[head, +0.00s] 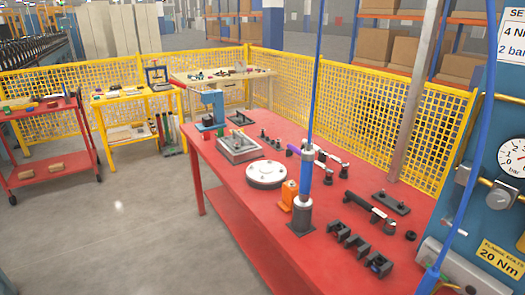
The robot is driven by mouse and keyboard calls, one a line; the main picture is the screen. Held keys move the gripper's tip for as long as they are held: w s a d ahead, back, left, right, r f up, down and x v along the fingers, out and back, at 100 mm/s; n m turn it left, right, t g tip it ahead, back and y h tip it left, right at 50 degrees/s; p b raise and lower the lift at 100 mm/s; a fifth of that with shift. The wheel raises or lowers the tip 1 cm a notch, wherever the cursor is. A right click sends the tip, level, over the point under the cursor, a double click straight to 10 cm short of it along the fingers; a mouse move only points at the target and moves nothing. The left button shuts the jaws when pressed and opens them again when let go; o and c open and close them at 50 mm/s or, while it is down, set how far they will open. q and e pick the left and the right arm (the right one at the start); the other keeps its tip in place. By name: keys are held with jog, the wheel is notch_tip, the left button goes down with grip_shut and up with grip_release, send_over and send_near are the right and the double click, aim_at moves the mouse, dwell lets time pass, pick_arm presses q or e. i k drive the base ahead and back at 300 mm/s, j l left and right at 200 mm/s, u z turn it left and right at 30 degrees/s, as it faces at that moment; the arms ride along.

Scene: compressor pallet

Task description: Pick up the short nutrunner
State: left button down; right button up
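No label marks the short nutrunner, so I cannot tell for certain which tool it is. A blue upright tool (306,178) hangs on a blue line over the red table (225,158), its lower end at a grey cylindrical holder (300,214). A dark and silver elongated tool (368,207) lies on small black supports on the right part of the table. Another slim tool with purple and white parts (322,157) lies behind the blue tool. Neither of my grippers is in view.
An orange block (288,194), a round silver flange (266,174), black blocks (355,244) and a dark plate (391,202) occupy the table. A grey post and yellow mesh fence (345,110) stand behind. A blue gauge panel (497,200) stands right.

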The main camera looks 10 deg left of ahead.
aim_at(304, 202)
jog(key=i+j, duration=0.25)
jog(key=i, duration=0.15)
jog(key=i+j+u, duration=0.1)
jog(key=i+j, duration=0.2)
jog(key=i, duration=0.1)
